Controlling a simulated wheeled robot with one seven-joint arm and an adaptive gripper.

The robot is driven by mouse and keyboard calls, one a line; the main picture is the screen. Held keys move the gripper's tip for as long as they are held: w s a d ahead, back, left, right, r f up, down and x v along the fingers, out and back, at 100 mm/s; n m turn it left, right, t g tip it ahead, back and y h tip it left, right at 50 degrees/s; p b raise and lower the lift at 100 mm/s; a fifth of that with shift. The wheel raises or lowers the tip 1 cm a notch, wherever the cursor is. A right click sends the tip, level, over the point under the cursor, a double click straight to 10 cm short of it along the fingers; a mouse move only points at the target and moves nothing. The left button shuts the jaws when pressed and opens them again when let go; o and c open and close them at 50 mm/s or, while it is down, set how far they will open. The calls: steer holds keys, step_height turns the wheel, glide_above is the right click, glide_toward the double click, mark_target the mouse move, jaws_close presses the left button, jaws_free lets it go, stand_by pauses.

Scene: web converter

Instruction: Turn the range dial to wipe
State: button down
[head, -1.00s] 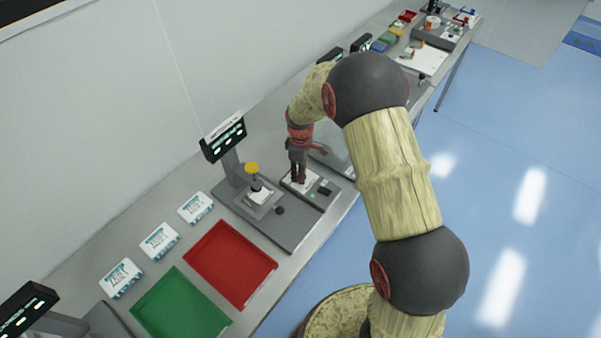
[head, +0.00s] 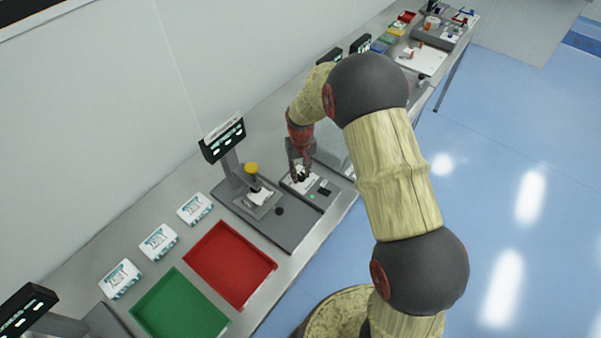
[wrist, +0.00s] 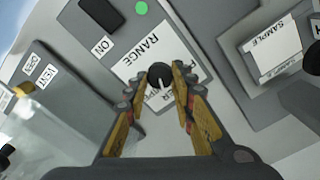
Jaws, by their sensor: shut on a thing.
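The range dial (wrist: 159,76) is a round black knob with a white pointer line, on a white plate (wrist: 135,62) printed "RANGE" in the wrist view. More lettering on the plate is partly covered by my fingers. My gripper (wrist: 159,88) has one yellow-brown finger on each side of the dial and is shut on it. The pointer aims toward the bottom of the picture, slightly tilted. In the head view my gripper (head: 300,177) comes down over the white dial plate (head: 296,187), on the grey station beside the yellow-topped post.
A black switch marked "ON" (wrist: 102,14) and a green light (wrist: 141,8) sit near the dial. A "SAMPLE" stage (wrist: 273,50) is to the right, a "VENT" panel (wrist: 50,78) to the left. Red (head: 245,239) and green (head: 203,325) trays lie farther along the bench.

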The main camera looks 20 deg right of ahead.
mark_target(301, 175)
steer(key=m, duration=0.6)
steer(key=shift+m, duration=0.3)
stand_by(0.5)
steer(key=c, duration=1.6)
jaws_free()
steer(key=shift+o, duration=0.5)
steer(key=shift+r, duration=0.1)
step_height(301, 175, up, 12)
